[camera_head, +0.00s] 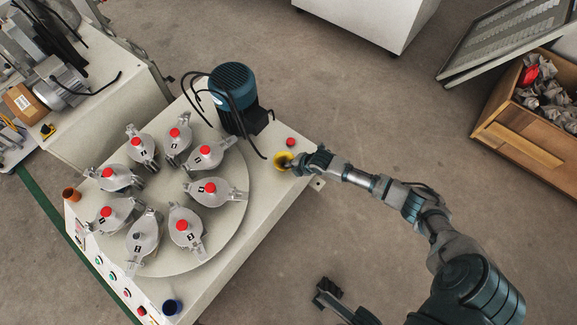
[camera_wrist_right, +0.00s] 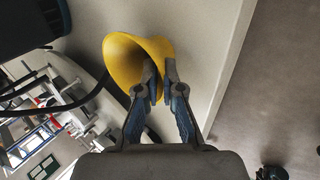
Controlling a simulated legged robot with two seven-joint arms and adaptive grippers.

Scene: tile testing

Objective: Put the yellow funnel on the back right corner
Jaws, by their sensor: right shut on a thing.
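The yellow funnel (camera_head: 281,160) is at the right end of the white machine table (camera_head: 262,228), near its corner and just right of the dark motor. My right gripper (camera_head: 297,162) reaches in from the right and is shut on the funnel. In the right wrist view the funnel (camera_wrist_right: 128,60) sits at the fingertips (camera_wrist_right: 158,82), its wide mouth towards the upper left, over the pale tabletop near its edge. I cannot tell whether it touches the top. My left gripper (camera_head: 329,289) is low in the head view, dark and small, away from the table; its jaws are unclear.
A round plate (camera_head: 225,235) carries several grey metal units with mostly red caps. The blue motor (camera_head: 234,88) with black cables stands close to the funnel. A red button (camera_head: 290,142) is beside it. An orange cup (camera_head: 71,194) and a blue cup (camera_head: 171,307) stand at other corners.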

